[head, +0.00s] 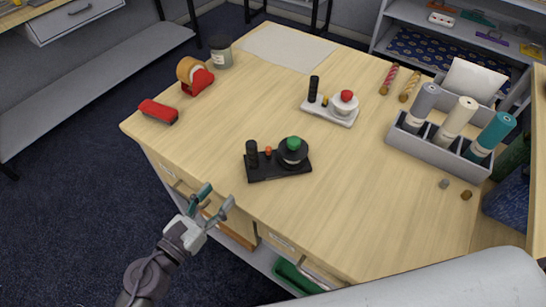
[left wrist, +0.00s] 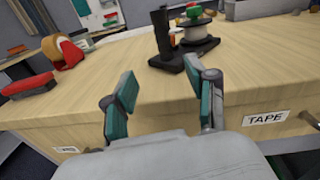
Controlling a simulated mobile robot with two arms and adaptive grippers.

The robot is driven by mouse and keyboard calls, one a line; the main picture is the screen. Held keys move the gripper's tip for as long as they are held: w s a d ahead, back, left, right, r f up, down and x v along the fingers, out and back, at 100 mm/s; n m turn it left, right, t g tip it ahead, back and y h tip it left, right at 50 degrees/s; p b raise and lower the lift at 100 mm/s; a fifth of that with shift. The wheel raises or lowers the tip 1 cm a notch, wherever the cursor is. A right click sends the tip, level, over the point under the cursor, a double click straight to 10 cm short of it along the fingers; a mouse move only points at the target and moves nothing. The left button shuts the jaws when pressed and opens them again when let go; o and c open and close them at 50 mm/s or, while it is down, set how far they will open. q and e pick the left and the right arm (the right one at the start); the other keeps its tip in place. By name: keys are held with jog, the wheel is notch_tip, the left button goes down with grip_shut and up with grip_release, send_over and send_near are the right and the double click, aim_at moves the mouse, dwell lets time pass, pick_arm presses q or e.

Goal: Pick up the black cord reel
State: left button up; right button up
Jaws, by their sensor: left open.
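The black cord reel (head: 277,162) stands on the wooden table (head: 200,135) near its front edge. It has a black base, a black post, a small orange part and a round black reel with a green knob. My left gripper (head: 217,196) is open and empty, in front of the table edge and apart from the black reel. My right gripper is not in view.
A red stapler-like item (head: 158,111), a tape dispenser (head: 194,76) and a grey jar (head: 221,52) stand at the left. A grey rack (head: 435,155) with several rolls stands at the right. The table's front edge and drawers lie by my gripper. The table's middle is clear.

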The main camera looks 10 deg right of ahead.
aim_at(249, 159)
pick_arm(q)
jog(key=shift+m+h, duration=0.3)
jog(key=shift+m, duration=0.3)
jog(key=x, duration=0.2)
jog(key=p+x, duration=0.1)
jog(key=x, duration=0.2)
jog(key=r+p+x, duration=0.1)
jog(key=x, duration=0.2)
jog(key=shift+s+d, duration=0.25)
jog(key=p+x, duration=0.2)
jog(key=x, duration=0.3)
jog(key=shift+w, duration=0.25)
jog(key=shift+w+d+f, duration=0.1)
jog(key=shift+w+d, duration=0.1)
jog(key=shift+d, duration=0.05)
jog(key=shift+c, duration=0.3)
jog(key=c, duration=0.6)
grip_shut()
